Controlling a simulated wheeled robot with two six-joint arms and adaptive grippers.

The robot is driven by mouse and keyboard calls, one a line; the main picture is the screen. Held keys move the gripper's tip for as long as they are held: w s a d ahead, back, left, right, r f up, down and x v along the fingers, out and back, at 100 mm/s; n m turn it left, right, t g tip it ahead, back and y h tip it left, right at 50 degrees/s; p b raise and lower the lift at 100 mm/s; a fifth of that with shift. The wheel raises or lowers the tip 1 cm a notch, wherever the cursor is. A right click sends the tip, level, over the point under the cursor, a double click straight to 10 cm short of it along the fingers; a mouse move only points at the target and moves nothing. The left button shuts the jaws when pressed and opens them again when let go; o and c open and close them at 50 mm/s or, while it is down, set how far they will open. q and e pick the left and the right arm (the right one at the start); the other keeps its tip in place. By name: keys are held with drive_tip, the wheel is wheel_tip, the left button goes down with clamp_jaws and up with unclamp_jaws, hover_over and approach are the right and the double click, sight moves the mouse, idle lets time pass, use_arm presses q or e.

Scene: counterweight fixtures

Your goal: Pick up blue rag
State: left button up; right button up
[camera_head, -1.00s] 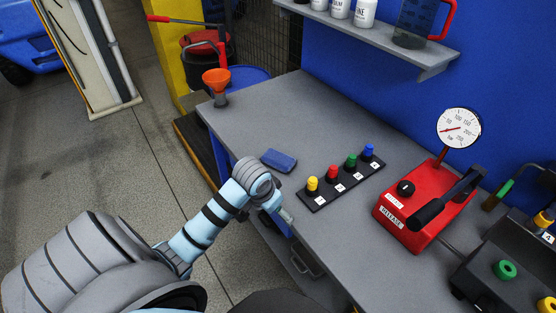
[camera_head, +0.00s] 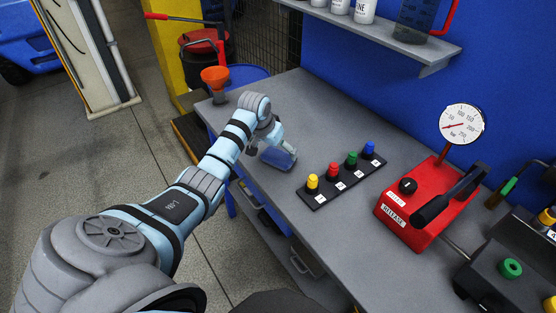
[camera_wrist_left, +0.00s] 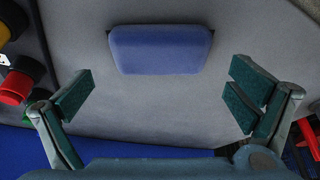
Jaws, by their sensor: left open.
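The blue rag (camera_head: 279,158) is a small folded pad lying flat on the grey workbench (camera_head: 330,115), near its left front edge. In the left wrist view the rag (camera_wrist_left: 160,49) lies at the top middle, beyond the fingertips. My left gripper (camera_wrist_left: 163,92) is open and empty, with its two green-padded fingers wide apart on either side below the rag. In the head view my left gripper (camera_head: 281,146) is over the rag and hides part of it. My right gripper is not in view.
A black strip with yellow, red, green and blue knobs (camera_head: 342,174) lies right of the rag. A red pump box with a gauge (camera_head: 425,205) stands further right. An orange funnel (camera_head: 215,78) stands at the bench's left end. The bench behind the rag is clear.

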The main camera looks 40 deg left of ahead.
sight(277, 155)
use_arm(q)
drive_tip(key=b+x, duration=0.1)
drive_tip(key=x, duration=0.2)
drive_tip(key=shift+f, duration=0.3)
drive_tip(key=shift+r, duration=0.1)
drive_tip(key=c, duration=1)
drive_tip(key=shift+r, duration=0.1)
wheel_tip(277, 155, up, 20)
drive_tip(key=shift+f+p, duration=0.1)
drive_tip(key=shift+p, duration=1.1)
